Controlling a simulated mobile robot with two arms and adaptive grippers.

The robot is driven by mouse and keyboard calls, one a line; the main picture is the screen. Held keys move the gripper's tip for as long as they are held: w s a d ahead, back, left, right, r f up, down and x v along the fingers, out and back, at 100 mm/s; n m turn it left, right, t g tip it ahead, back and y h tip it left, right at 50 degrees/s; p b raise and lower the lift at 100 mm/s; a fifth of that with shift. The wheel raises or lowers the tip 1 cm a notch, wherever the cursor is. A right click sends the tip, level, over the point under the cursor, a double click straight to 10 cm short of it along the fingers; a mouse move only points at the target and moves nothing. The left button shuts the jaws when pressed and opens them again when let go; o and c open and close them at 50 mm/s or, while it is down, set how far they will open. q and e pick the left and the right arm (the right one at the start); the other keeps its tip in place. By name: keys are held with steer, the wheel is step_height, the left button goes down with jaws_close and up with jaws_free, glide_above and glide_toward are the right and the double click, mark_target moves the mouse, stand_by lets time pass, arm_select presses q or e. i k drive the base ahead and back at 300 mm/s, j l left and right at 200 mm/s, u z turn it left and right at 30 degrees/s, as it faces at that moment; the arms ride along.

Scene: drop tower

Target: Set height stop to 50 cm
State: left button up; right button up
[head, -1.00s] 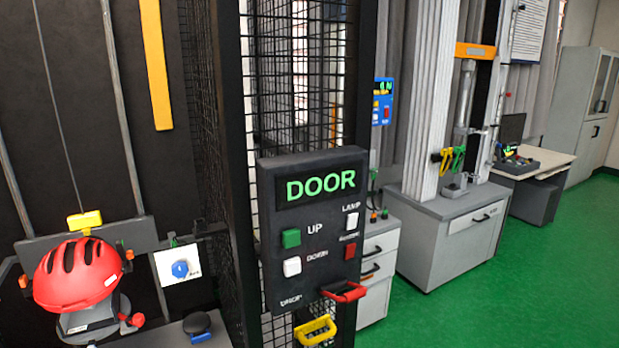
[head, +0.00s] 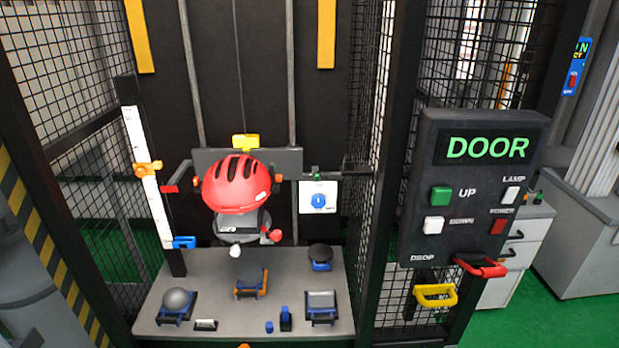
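A white upright scale (head: 145,190) stands on a black post at the left of the drop tower. An orange clamp (head: 148,169) sits around its middle and a blue clamp (head: 184,242) sits near its lower end. I cannot tell which clamp is the height stop, and the scale figures are too small to read. A red helmet (head: 236,183) is on the carriage to the right of the scale, above the base plate. Neither of my grippers shows in the head view.
The grey base plate (head: 220,325) carries several anvils and small parts. A control panel (head: 450,235) at the right reads DOOR, with UP, DOWN, LAMP and POWER buttons. A red handle (head: 480,268) and a yellow handle (head: 435,296) are below. Mesh walls flank the tower.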

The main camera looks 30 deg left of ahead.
mark_target(142, 169)
steer(key=u, duration=1.85)
